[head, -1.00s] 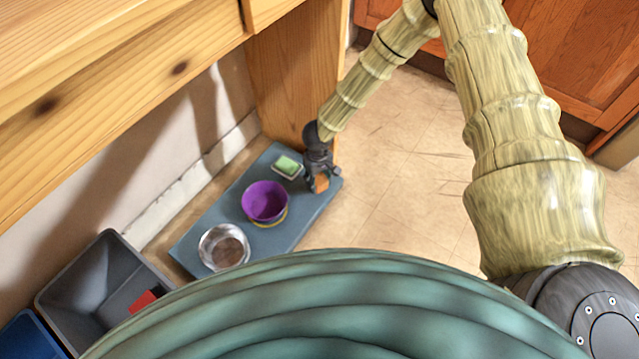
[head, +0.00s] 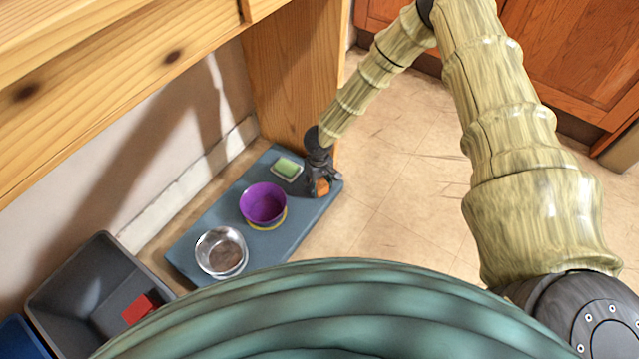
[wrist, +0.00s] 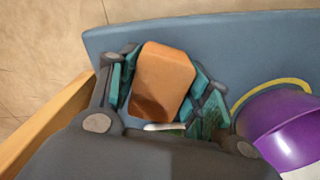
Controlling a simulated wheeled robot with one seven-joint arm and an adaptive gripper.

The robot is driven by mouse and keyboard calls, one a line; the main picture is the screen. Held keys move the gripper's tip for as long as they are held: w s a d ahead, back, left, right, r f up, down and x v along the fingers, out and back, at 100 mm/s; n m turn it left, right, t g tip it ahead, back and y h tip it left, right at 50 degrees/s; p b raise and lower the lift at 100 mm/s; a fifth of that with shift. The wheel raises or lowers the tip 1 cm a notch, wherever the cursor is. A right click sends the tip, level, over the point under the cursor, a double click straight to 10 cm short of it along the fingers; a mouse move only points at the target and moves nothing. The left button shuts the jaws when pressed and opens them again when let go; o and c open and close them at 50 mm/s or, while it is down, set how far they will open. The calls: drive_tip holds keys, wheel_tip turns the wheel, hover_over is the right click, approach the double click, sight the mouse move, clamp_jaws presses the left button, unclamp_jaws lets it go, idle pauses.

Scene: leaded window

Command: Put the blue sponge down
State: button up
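My gripper (head: 318,182) is at the far right end of a low blue-grey platform (head: 305,212), beside the wooden upright. Its teal-padded fingers (wrist: 163,92) lie along both sides of an orange sponge-like block (wrist: 165,72) and seem to grip it. The block also shows small in the head view (head: 322,187). It is low over the platform; whether it touches the surface I cannot tell. The held block looks orange, and I see no blue sponge.
A green sponge (head: 287,167) lies on a pale dish left of my gripper. A purple bowl (head: 263,202) and a metal bowl (head: 220,251) stand further along. A grey bin (head: 75,290) with a red block (head: 138,309) is at lower left. A wooden counter (head: 120,75) overhangs.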

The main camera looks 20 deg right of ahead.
sight(319, 183)
drive_tip(key=shift+o, duration=0.8)
wheel_tip(319, 183, up, 12)
drive_tip(key=p, duration=0.5)
drive_tip(key=shift+r, duration=0.15)
